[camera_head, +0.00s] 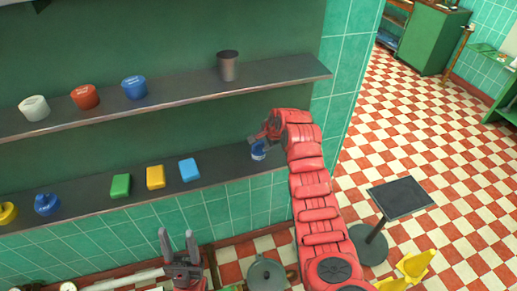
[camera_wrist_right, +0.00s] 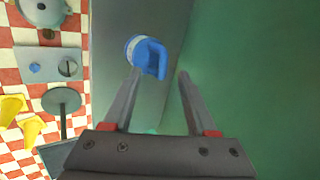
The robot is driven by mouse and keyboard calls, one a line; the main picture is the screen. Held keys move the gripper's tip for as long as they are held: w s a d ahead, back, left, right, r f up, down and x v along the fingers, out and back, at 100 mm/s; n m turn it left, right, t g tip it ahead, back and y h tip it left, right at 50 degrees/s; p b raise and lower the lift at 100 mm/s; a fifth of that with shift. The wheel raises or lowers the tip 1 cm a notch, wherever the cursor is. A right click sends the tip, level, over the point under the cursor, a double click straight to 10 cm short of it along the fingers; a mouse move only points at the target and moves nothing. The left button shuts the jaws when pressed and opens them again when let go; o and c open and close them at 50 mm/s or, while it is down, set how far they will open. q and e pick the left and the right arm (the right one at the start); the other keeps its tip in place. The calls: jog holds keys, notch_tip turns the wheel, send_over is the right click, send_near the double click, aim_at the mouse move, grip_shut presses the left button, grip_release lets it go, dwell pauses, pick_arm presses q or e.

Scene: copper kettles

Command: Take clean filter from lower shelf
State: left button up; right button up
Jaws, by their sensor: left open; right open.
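A blue and white filter (camera_head: 258,151) stands near the right end of the lower shelf (camera_head: 222,182). In the right wrist view the filter (camera_wrist_right: 150,56) lies just beyond the fingertips, closer to the left finger. My right gripper (camera_head: 264,140) is open and empty at the filter, and partly covers it in the head view. Its two fingers also show in the wrist view (camera_wrist_right: 159,74). I cannot tell whether a finger touches the filter. My left gripper (camera_head: 178,242) is open and empty, low in front of the shelves.
Green (camera_head: 120,186), yellow (camera_head: 155,177) and light blue (camera_head: 189,169) blocks sit left of the filter on the lower shelf. The upper shelf (camera_head: 180,95) above holds several canisters and a dark cup (camera_head: 228,65). A black stand (camera_head: 400,197) and yellow pieces (camera_head: 415,265) are at right.

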aim_at(258, 149)
jog(key=shift+p+x, duration=0.3)
jog(key=shift+x, duration=0.95)
grip_shut()
jog(key=shift+s, duration=0.1)
dwell(0.5)
